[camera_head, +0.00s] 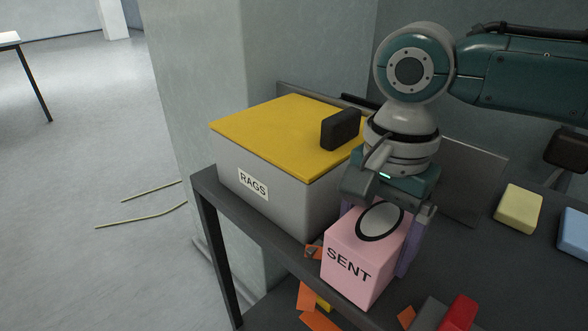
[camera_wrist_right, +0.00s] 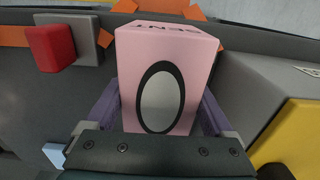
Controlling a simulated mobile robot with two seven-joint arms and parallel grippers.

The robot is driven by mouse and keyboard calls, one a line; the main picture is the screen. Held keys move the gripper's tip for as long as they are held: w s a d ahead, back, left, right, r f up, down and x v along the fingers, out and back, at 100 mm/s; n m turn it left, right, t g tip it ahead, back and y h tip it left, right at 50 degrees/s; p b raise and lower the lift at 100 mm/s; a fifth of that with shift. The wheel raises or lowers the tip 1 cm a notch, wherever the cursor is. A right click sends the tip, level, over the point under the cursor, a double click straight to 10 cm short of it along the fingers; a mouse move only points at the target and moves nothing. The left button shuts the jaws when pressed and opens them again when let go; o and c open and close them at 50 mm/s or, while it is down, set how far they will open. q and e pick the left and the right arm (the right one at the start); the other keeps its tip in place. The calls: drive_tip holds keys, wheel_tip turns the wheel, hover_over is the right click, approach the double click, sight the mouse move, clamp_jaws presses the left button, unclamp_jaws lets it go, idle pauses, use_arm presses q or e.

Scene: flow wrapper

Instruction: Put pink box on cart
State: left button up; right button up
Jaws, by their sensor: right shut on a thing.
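The pink box (camera_head: 352,265) has "SENT" on one side and a grey oval with a black ring on top. My right gripper (camera_head: 383,238) is shut on it, with purple fingers on two opposite sides. The box is over the dark table, near its front edge; whether it touches the table I cannot tell. In the right wrist view the pink box (camera_wrist_right: 168,75) sits between the fingers of my right gripper (camera_wrist_right: 160,110). My left gripper is not in view. I cannot make out a cart.
A grey bin (camera_head: 290,200) labelled "RAGS" with a yellow lid (camera_head: 275,130) stands left of the box. A red block (camera_head: 458,312), a yellow block (camera_head: 518,208) and a blue block (camera_head: 574,234) are to the right. Open floor is at left.

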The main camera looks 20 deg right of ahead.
drive_tip(key=o, duration=1.2)
drive_tip(key=shift+f, duration=0.1)
wheel_tip(320, 180, up, 12)
drive_tip(key=p, duration=0.3)
drive_tip(key=shift+p, duration=0.3)
drive_tip(key=shift+r, duration=0.2)
